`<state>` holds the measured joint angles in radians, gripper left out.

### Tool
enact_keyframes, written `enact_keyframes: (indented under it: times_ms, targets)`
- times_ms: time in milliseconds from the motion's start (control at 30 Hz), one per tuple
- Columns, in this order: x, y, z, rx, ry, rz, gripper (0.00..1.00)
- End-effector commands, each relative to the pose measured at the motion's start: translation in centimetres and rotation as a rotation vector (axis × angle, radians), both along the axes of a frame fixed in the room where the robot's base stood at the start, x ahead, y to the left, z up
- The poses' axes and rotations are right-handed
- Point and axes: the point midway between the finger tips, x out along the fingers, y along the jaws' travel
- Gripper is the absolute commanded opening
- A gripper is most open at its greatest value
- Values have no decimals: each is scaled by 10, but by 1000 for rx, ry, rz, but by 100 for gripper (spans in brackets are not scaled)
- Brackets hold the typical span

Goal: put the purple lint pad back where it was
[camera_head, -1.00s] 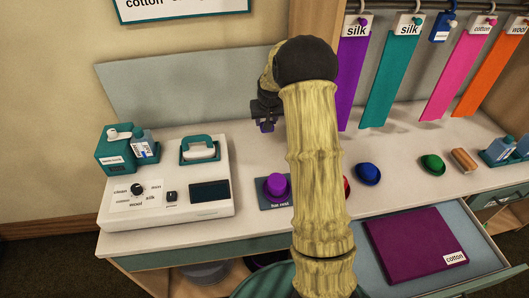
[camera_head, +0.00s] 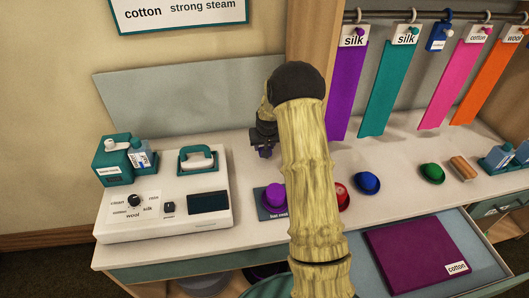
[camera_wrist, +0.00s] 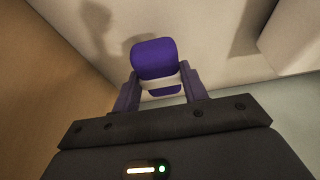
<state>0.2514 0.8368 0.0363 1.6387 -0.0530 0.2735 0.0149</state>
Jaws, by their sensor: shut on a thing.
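The purple lint pad (camera_wrist: 155,58) is held between the two fingers of my gripper (camera_wrist: 160,90) in the wrist view. It has a pale band across its lower part, and a shadow falls on the light surface beyond it. In the head view my gripper (camera_head: 264,138) is over the counter, right of the steam station, with a small purple bit of the pad (camera_head: 265,152) showing below it. My arm hides part of the counter. I cannot tell whether the pad touches the counter.
A drawer with a purple cotton cloth (camera_head: 415,245) is open. Cloth strips hang behind.

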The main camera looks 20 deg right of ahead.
Motion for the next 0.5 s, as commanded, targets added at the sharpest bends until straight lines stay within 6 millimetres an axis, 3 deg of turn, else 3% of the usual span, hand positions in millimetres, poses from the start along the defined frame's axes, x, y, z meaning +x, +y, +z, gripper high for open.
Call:
enact_keyframes:
  times_ms: [267,500]
  targets:
    - [0,0,-2,0,1,0,22]
    - [-1,0,-32,0,3,1,22]
